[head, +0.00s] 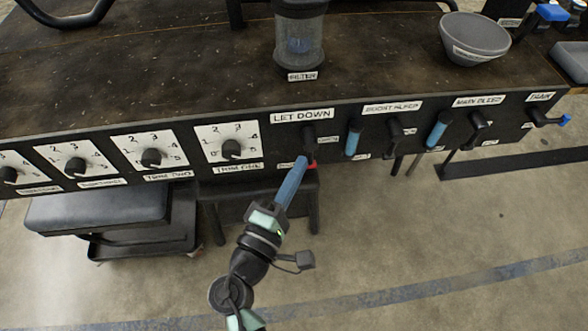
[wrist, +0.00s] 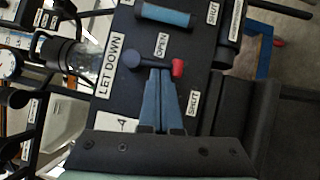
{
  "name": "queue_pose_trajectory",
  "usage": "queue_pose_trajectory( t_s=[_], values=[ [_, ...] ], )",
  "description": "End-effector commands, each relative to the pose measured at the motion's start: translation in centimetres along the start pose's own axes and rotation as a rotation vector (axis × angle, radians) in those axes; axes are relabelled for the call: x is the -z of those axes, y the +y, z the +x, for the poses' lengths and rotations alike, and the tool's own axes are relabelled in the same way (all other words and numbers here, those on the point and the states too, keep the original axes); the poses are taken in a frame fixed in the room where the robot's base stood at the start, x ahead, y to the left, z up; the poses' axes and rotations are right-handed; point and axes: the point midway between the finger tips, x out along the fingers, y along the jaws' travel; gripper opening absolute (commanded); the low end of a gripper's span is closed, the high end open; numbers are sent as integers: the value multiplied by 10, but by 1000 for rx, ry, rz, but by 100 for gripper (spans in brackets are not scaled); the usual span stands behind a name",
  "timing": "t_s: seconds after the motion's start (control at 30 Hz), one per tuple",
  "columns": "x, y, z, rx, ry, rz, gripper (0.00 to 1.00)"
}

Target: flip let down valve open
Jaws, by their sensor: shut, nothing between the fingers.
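The let down valve is a dark lever on the black front panel under the LET DOWN label (head: 303,116). In the head view its dark upper part (head: 309,133) shows, and its red tip (head: 312,166) points down. In the wrist view the lever (wrist: 150,66) runs from a dark knob to a red end (wrist: 178,68), between the OPEN label (wrist: 162,43) and the SHUT label (wrist: 193,103). My gripper (head: 303,159) has its blue fingers together, empty. Their tips (wrist: 157,72) are right beside the lever's shaft, on the SHUT side; contact cannot be told for certain.
A blue handle (head: 353,138) sits just right of the lever, with more bleed valves (head: 394,132) beyond. Trim dials (head: 232,147) are on the left. A clear filter (head: 300,40) and a grey bowl (head: 474,40) stand on the top. The floor in front is open.

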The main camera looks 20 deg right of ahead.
Motion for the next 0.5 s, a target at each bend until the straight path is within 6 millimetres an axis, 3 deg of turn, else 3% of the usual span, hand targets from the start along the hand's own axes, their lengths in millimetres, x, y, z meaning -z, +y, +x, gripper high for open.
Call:
queue_pose_trajectory(
  t_s=[0.5],
  values=[
    [-13,-16,8,-188,-5,-285,0]
  ],
)
